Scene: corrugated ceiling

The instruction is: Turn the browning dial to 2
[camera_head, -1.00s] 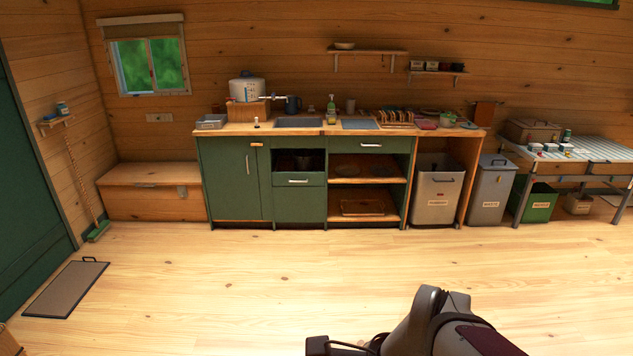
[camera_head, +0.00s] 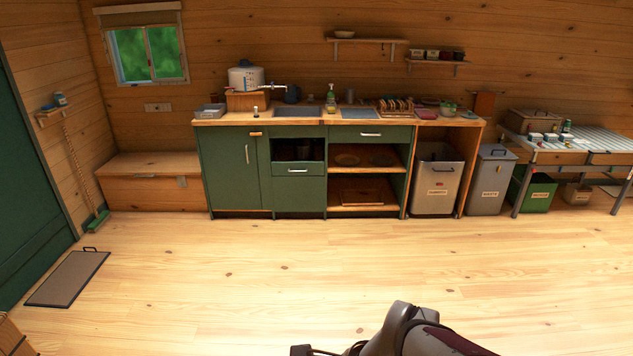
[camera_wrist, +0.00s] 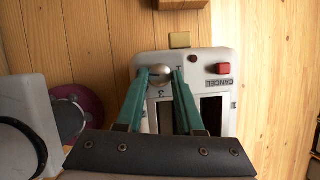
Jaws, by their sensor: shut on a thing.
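A white toaster (camera_wrist: 211,62) shows in the wrist view, with two dark slots, a red button beside the word CANCEL, which reads upside down, and a tan lever at its far edge. Its round metal browning dial (camera_wrist: 160,70) sits at the left of that face. My gripper (camera_wrist: 160,77) has its two green fingers on either side of the dial, shut on it. A figure that looks like a 3 shows just below the dial. Other marks are partly hidden by the fingers, and I cannot tell the setting. The head view does not show my gripper or the toaster clearly.
In the wrist view, a plum-coloured round thing (camera_wrist: 80,108) and a white object (camera_wrist: 28,125) lie left of the toaster on the wood. In the head view, a green counter (camera_head: 232,170) stands by the far wall, with bare floor (camera_head: 250,270) before it.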

